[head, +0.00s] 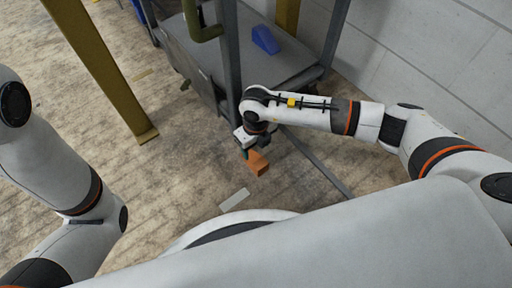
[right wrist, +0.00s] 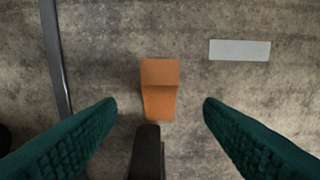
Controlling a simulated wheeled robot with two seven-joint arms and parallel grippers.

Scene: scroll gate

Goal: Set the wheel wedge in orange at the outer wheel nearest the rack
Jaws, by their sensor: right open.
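The orange wheel wedge (head: 257,163) lies on the floor below my right gripper (head: 247,149) in the head view. In the right wrist view the orange wedge (right wrist: 159,88) sits between and ahead of the two green fingers of my right gripper (right wrist: 160,103). The fingers are open, with a gap on each side of the wedge. I cannot make out any wheel clearly.
A grey cart or rack (head: 205,62) stands behind, with a blue wedge (head: 265,39) on its shelf. A yellow post (head: 100,70) stands at left. A grey bar (head: 318,163) runs right of the orange wedge. A pale rectangle (head: 234,200) lies on open floor.

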